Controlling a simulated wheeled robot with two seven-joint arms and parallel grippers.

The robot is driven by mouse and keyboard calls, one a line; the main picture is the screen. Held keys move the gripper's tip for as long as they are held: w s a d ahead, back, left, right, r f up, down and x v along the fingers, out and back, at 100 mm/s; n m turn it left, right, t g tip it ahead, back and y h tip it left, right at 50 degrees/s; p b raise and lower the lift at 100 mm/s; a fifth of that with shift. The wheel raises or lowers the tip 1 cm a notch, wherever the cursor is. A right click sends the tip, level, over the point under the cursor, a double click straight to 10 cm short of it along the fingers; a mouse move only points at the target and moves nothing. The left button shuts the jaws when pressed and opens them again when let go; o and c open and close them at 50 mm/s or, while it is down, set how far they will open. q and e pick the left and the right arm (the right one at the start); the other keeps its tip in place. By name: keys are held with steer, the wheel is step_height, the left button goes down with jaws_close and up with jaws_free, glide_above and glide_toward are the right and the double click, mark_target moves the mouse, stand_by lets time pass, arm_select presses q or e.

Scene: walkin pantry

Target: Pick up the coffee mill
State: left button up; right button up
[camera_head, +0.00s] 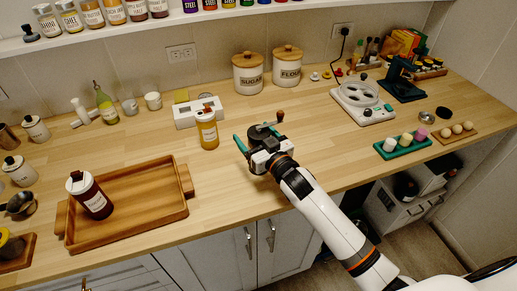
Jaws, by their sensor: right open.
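The coffee mill (262,130) stands on the wooden counter near the middle of the head camera view. Its dark top and crank with a brown knob show; its lower body is hidden behind my right gripper. My right gripper (256,138) reaches in from the lower right and is open, with teal fingers. One finger is at the mill's left side and the other is close to its right. I cannot tell whether either finger touches it. My left gripper is not in view.
An orange-brown jar (207,130) stands left of the mill, in front of a white device (198,112). A wooden tray (130,235) with a dark bottle (95,203) is at the left. Canisters (247,74) stand behind. The counter right of the gripper is clear up to the teal rack (403,152).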

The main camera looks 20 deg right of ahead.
steer(key=shift+s, duration=0.1)
steer(key=shift+c, duration=0.8)
steer(key=c, duration=0.9)
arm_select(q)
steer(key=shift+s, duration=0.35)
arm_select(e)
steer(key=shift+r, duration=0.1)
steer(key=shift+c, duration=1.4)
